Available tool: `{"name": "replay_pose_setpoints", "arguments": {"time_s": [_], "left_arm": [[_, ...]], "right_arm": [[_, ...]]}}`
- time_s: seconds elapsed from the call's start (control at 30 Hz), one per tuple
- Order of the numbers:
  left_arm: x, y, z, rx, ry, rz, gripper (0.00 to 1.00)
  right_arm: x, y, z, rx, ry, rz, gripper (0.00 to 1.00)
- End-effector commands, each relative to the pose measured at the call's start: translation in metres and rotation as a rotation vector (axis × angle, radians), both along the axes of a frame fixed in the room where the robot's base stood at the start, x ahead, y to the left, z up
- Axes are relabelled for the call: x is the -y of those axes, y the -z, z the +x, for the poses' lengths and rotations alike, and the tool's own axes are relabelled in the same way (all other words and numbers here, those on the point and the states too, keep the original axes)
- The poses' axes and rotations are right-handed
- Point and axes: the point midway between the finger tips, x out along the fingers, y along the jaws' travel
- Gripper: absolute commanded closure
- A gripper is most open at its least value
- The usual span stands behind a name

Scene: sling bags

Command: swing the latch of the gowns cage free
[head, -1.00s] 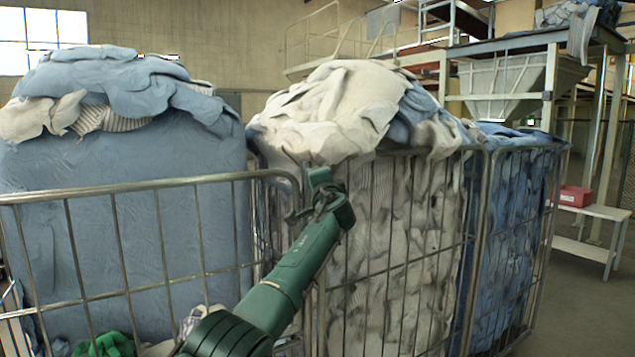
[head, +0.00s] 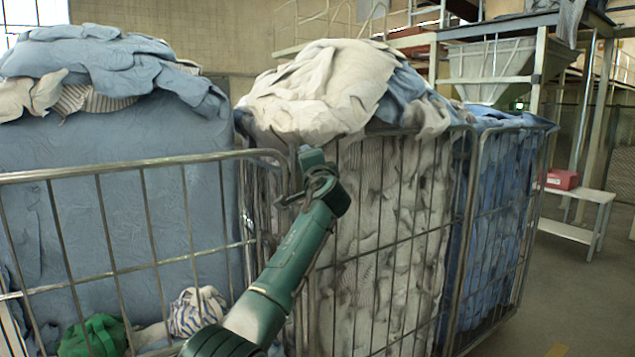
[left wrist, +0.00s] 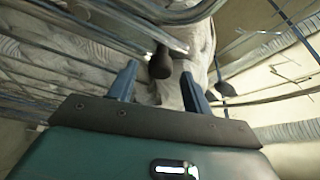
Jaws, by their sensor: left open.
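Three wire cages hold laundry: a left cage (head: 125,163) with a blue bulk, a middle cage (head: 425,232) with white and striped cloth, and a right cage (head: 515,230) with blue cloth. No label shows which holds gowns. My left gripper (head: 301,180) is by the upper corner where the left and middle cages meet. In the left wrist view, its fingers (left wrist: 158,88) are apart. A dark knob (left wrist: 160,63), perhaps the latch, shows just beyond and between them, near metal bars; contact cannot be told. My right gripper is not in view.
A green cloth (head: 95,337) and a striped bundle (head: 197,311) lie low in the left cage. A white bench (head: 580,213) with a red box (head: 562,179) stands at the right. Floor (head: 570,290) there is clear. A hopper (head: 490,68) stands behind.

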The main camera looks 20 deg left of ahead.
Motion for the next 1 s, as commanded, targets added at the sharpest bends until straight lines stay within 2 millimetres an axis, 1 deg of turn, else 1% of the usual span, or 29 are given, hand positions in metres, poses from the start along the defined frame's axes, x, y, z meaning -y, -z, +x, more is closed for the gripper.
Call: {"name": "replay_pose_setpoints", "arguments": {"time_s": [0.03, 0.2, 0.4, 0.53, 0.7, 1.0], "left_arm": [[0.005, 0.004, -0.007, 0.002, 0.003, -0.003, 0.50], [0.018, 0.007, -0.030, 0.003, 0.004, -0.003, 0.50], [0.033, 0.011, -0.060, 0.002, 0.003, -0.002, 0.50], [0.041, 0.011, -0.075, 0.002, 0.004, -0.001, 0.50], [0.046, 0.012, -0.086, 0.000, 0.002, 0.000, 0.50], [0.047, 0.011, -0.088, -0.001, 0.001, 0.000, 0.50]], "right_arm": [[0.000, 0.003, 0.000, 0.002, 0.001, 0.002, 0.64], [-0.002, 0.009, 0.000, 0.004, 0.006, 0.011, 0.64], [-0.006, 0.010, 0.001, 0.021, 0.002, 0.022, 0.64], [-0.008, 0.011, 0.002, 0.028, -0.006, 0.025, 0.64], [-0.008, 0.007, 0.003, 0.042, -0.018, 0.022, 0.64], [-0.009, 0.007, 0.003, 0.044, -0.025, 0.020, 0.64]]}}
